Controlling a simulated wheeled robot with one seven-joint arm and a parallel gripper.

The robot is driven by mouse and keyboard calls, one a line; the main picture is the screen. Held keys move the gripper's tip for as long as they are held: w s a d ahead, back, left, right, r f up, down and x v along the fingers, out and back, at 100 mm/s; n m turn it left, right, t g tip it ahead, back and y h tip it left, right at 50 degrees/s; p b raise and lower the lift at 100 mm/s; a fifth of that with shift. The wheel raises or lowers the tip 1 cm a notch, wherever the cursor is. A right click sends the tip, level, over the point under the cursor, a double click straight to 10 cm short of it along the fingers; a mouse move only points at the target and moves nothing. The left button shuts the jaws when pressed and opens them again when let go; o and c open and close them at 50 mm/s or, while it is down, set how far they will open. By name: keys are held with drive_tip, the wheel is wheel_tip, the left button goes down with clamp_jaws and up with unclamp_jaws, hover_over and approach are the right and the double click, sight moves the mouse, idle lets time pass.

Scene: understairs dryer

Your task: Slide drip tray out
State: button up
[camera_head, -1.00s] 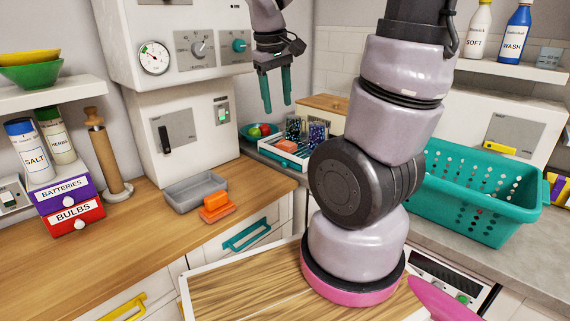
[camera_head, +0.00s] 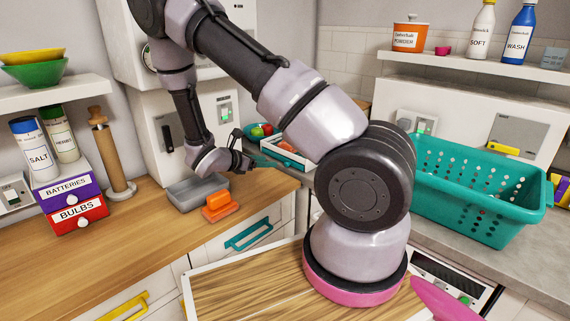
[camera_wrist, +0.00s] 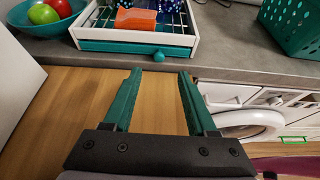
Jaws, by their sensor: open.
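The drip tray (camera_wrist: 110,46) shows in the wrist view as a teal strip with a round teal knob (camera_wrist: 159,55), low at the front of a white dish rack (camera_wrist: 190,43). My gripper (camera_wrist: 160,72) is open and empty. Its two teal fingers point at the tray front, with the knob ahead and between the fingertips, apart from both. In the head view my gripper (camera_head: 268,162) is low over the counter's far end, in front of the rack (camera_head: 293,156). My arm partly hides the rack there.
An orange sponge-like block (camera_wrist: 136,19) and blue patterned glasses sit in the rack. A teal bowl (camera_wrist: 68,27) of fruit is left of it, a teal basket (camera_wrist: 292,25) right. A grey tray (camera_head: 190,196) and orange item (camera_head: 219,207) lie on the wooden counter.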

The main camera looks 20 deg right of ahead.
sight(286, 162)
drive_tip(key=x, duration=1)
drive_tip(key=shift+w+d+f, duration=0.15)
drive_tip(key=shift+d+f, duration=0.05)
drive_tip(key=shift+d, duration=0.1)
drive_tip(key=shift+c, duration=0.3)
clamp_jaws()
drive_tip(key=shift+a, duration=0.1)
idle(0.6)
